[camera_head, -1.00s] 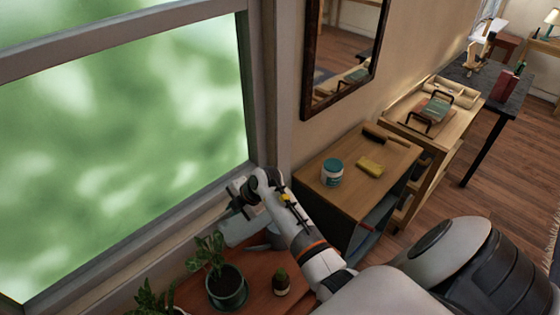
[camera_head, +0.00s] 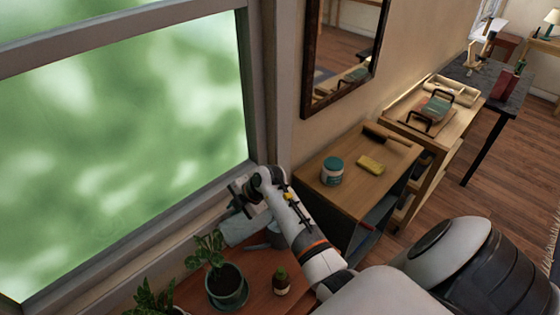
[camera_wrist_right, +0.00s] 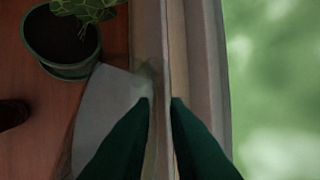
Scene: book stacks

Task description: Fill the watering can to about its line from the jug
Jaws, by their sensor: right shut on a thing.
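My right gripper (camera_head: 238,196) is shut on the pale grey jug (camera_head: 240,229) beside the window. The jug is tilted well over, above the wooden surface. A grey-blue piece that looks like the watering can (camera_head: 273,238) shows beside the jug, mostly hidden by my right forearm. Its line and any water level are not visible. In the right wrist view, my dark fingers (camera_wrist_right: 160,100) close on a thin edge or handle, and the jug's pale side (camera_wrist_right: 105,105) is left of them. I see no clear stream of water. My left gripper is out of view.
A potted plant (camera_head: 228,287) and a small cactus pot (camera_head: 281,280) stand on the red-brown surface (camera_head: 255,266) near the jug. The window frame (camera_head: 185,221) is close behind the gripper. A cabinet (camera_head: 340,195) with a blue-white tin (camera_head: 332,171) stands to the right.

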